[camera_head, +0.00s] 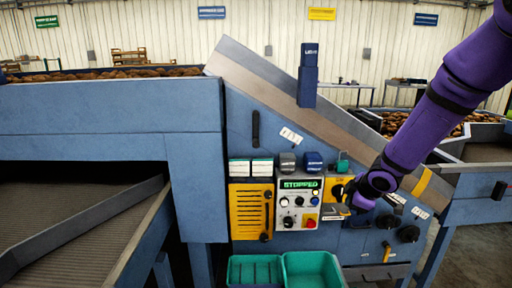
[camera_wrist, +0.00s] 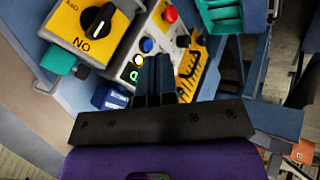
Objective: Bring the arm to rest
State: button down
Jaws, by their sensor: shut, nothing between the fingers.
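My purple arm reaches in from the upper right of the head view. My gripper (camera_head: 348,200) is in front of the right side of the control panel (camera_head: 291,211), whose display reads STOPPED. In the wrist view my gripper (camera_wrist: 153,62) is shut, its dark fingers together with nothing between them. The fingers point toward the panel's buttons, and I cannot tell whether they touch it. A yellow plate with a black rotary knob (camera_wrist: 98,22) lies left of the fingers in the wrist view. My gripper partly hides that plate in the head view.
Two green bins (camera_head: 313,260) stand below the panel. A yellow slotted cover (camera_head: 251,212) is left of it, and black knobs (camera_head: 408,234) are to the right. A sloping conveyor (camera_head: 300,105) rises behind. Potatoes (camera_head: 130,72) lie in the hopper. Open floor shows at the lower right.

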jog(key=s+d+r+m+h, duration=0.2)
jog(key=s+r+m, duration=0.2)
jog(key=s+r, duration=0.3)
jog(key=s+d+r+m+h, duration=0.25)
jog(key=s+r, duration=0.35)
jog(key=r, duration=0.4)
jog(key=s+a+r+m+y, duration=0.1)
jog(key=s+a+r+m, duration=0.1)
jog(key=s, duration=0.8)
jog(key=s+a+r+m+g+y, duration=0.1)
jog(key=s+r+m, duration=0.3)
jog(key=s, duration=0.7)
jog(key=shift+a+m+y, duration=0.45)
jog(key=shift+a+m, duration=0.15)
jog(key=shift+m, duration=0.05)
jog(key=c, duration=1.8)
grip_release()
